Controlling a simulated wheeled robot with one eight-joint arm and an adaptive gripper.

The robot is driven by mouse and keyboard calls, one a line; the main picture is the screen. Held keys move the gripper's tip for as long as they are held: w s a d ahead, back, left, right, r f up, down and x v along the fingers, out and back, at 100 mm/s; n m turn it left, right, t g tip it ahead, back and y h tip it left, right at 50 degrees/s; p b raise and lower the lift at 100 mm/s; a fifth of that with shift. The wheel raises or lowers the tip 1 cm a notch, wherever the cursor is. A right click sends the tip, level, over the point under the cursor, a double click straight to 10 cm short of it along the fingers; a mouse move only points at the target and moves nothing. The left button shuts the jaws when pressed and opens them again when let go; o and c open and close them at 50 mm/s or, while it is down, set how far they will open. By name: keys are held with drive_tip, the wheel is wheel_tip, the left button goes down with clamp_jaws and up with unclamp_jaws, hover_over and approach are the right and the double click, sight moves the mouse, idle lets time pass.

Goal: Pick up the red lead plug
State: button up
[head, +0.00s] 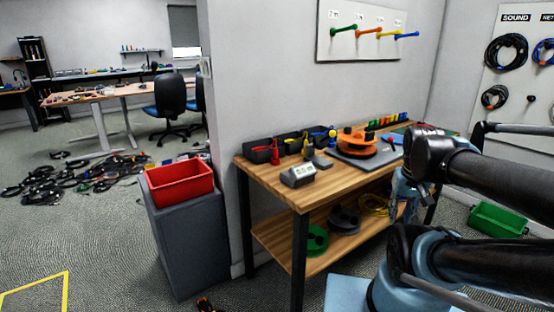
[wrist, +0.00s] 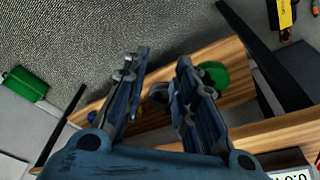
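A small red upright piece (head: 275,153), which looks like the red lead plug, stands at the left end of the wooden workbench (head: 262,172), by the black bins. It is too small to make out its shape well. My gripper shows in the wrist view (wrist: 160,72) with its two fingers apart and nothing between them. In the head view it hangs at the right end of the bench, partly hidden by my arm, well away from the red piece. The wrist view looks down past the bench edge, and I cannot make out the red plug there.
A grey box with a readout (head: 298,174), an orange reel (head: 357,143) and yellow and blue pieces share the bench top. A green spool (head: 317,240) lies on the lower shelf. A red bin (head: 180,182) stands left; a green crate (head: 498,219) is on the floor right.

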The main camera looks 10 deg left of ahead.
drive_tip(key=w+a+r+n+t, duration=0.2)
drive_tip(key=w+a+r, duration=1)
drive_tip(key=w+a, duration=0.3)
drive_tip(key=w+a+r+n+y, duration=0.1)
drive_tip(key=w+a+r, duration=0.1)
drive_tip(key=a, duration=0.4)
drive_tip(key=w+a+r+n+y, duration=0.1)
drive_tip(key=w+a+r, duration=0.15)
drive_tip(key=a, duration=0.35)
drive_tip(key=t+y, duration=0.1)
hover_over(276, 151)
drive_tip(key=s+d, duration=0.1)
drive_tip(key=s, duration=0.1)
wheel_tip(276, 151, down, 7)
drive_tip(key=shift+n, duration=0.4)
drive_tip(key=shift+s+d+x, duration=0.1)
drive_tip(key=shift+x, duration=1.2)
drive_tip(key=shift+s+d+x, duration=0.1)
drive_tip(key=shift+x, duration=1.2)
drive_tip(key=shift+f, duration=0.2)
clamp_jaws()
